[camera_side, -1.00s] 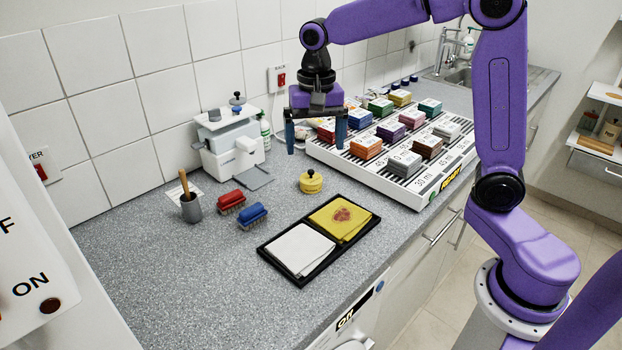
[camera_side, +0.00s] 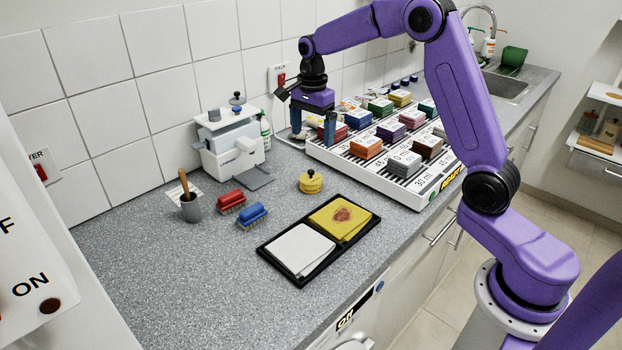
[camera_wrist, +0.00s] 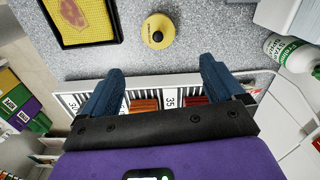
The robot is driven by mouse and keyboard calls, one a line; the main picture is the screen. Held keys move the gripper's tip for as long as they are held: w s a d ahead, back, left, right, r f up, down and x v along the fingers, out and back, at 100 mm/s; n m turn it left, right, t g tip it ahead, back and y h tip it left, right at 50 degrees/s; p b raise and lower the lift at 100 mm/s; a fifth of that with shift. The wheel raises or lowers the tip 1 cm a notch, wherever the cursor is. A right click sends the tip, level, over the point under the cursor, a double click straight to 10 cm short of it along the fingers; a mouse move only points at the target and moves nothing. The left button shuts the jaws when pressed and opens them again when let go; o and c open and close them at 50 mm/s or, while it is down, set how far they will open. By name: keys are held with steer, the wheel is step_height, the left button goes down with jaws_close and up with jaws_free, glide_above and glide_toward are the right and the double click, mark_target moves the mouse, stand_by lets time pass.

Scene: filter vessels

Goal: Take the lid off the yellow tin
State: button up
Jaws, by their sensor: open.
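The yellow tin (camera_side: 311,184) stands upright on the grey counter, with its yellow lid (camera_side: 311,177) on top and a dark knob on the lid. In the wrist view the lid (camera_wrist: 158,32) shows from above, beyond the fingertips, with its dark knob at the centre. My gripper (camera_side: 312,132) is open and empty. It hangs above the left end of the white rack, behind the tin and clear of it. In the wrist view its two blue fingers (camera_wrist: 160,72) are spread wide, with nothing between them.
A white rack (camera_side: 420,195) holds several coloured blocks behind and right of the tin. A black tray (camera_side: 297,285) with a white and a yellow cloth lies in front. Red (camera_side: 231,201) and blue (camera_side: 252,214) brushes and a white machine (camera_side: 232,150) stand left. The front-left counter is clear.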

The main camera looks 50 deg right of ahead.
glide_above(311, 170)
steer(key=f, duration=0.5)
steer(key=shift+w+d+f, duration=0.1)
steer(key=shift+d+f, duration=0.25)
steer(key=shift+a+f, duration=0.2)
steer(key=shift+f, duration=1.3)
steer(key=shift+a+f, duration=0.15)
steer(key=shift+f, duration=1.3)
steer(key=c, duration=1.1)
